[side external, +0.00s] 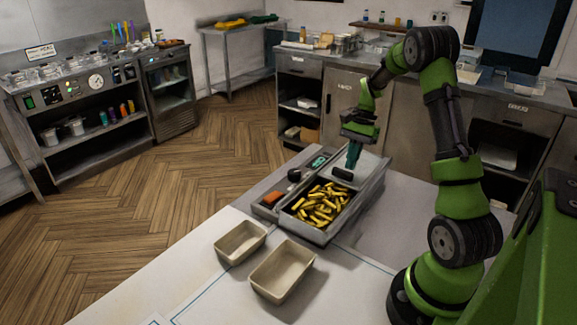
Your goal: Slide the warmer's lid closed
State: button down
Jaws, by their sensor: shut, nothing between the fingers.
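The warmer (318,238) is a grey metal box on the pale worktop, at the middle of the side external view. Its front part is open and shows a heap of yellow fries (320,205). The lid (371,167) is a flat grey panel over the far right part of the warmer. A small dark handle (342,174) sits at the lid's near edge. My gripper (350,169) points down at the handle, shut and empty. Its fingertips are right by the handle; I cannot tell whether they touch it.
Two empty beige trays, one smaller (240,242) and one larger (282,272), stand on the worktop in front of the warmer. A side shelf left of the warmer holds an orange block (272,198) and a teal item (318,162). The worktop's front left is clear.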

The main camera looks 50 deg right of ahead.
jog(key=shift+a, duration=0.1)
jog(key=a, duration=1.8)
jog(key=shift+a, duration=0.4)
jog(key=shift+a, duration=0.1)
jog(key=w+d+r, duration=0.2)
jog(key=d+r, duration=0.7)
jog(key=d, duration=0.2)
jog(key=a+f, duration=0.7)
jog(key=f, duration=0.1)
jog(key=shift+s+a+f, duration=0.2)
jog(key=shift+s+f, duration=0.05)
jog(key=shift+f, duration=0.15)
